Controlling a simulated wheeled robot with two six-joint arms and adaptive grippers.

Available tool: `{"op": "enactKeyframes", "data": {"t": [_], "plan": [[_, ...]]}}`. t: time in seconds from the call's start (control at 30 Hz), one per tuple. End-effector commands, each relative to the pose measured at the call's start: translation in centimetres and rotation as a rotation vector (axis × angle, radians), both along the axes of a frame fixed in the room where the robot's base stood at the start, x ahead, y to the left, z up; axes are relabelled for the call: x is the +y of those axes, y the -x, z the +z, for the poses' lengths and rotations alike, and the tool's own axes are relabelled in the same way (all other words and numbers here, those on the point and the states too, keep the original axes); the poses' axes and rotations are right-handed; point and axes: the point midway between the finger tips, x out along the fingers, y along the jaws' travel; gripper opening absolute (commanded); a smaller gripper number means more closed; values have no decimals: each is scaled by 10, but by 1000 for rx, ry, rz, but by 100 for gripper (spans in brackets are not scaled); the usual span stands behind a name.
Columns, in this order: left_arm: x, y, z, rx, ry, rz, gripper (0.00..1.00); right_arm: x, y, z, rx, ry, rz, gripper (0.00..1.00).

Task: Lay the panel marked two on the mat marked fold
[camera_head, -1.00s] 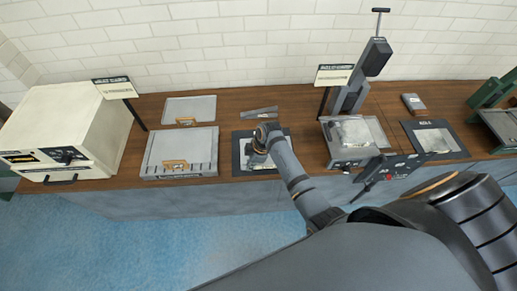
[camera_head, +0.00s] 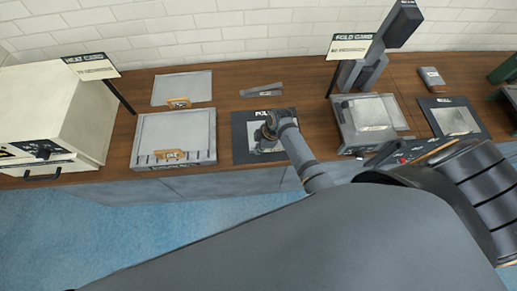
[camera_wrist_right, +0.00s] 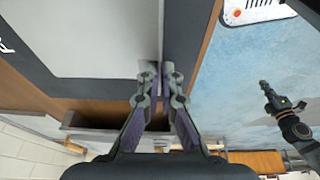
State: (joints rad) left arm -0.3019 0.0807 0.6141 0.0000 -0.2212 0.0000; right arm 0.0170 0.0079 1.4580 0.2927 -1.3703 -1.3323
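A dark mat (camera_head: 239,142) with a label reading roughly "FOLD" lies on the bench in the head view. A light grey square (camera_head: 284,146) shows on it; no number is readable, and I cannot tell whether it is a loose panel. My right gripper (camera_head: 268,131) is low over this mat and hides part of the square. In the right wrist view, its fingertips (camera_wrist_right: 158,72) are a narrow gap apart near the square's edge (camera_wrist_right: 90,35), with nothing clearly held. A dark arm end, likely my left gripper (camera_wrist_right: 272,95), hangs over the floor; its fingers are unclear.
Left of the mat are a grey tray (camera_head: 200,130) and a flat grey plate (camera_head: 182,85), each with an orange tag. A cream heater box (camera_head: 50,100) stands far left. A grey press (camera_head: 365,120) and another dark mat (camera_head: 436,119) are to the right.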

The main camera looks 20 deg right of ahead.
Motion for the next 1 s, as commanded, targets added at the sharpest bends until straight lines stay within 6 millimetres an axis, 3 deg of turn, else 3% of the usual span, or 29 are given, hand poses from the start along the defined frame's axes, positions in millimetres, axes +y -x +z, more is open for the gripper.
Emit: {"op": "enactKeyframes", "data": {"t": [0.13, 0.3, 0.5, 0.8, 1.0], "plan": [[0, -23, 4, -36, 0, -2, 0, 0, 0, 2, 0, 0, 0, 0], [0, -14, 1, -23, 1, -1, 0, 0, 0, -3, 1, 0, -1, 0], [0, 3, 0, 2, 0, 0, 0, 0, 0, -3, 2, -1, 0, 28], [0, -3, 2, -5, 0, 0, 0, 0, 0, -1, 1, 0, -1, 28], [-1, -6, 1, -11, 0, -1, 0, -8, 2, 27, -3, 2, -1, 28]]}}
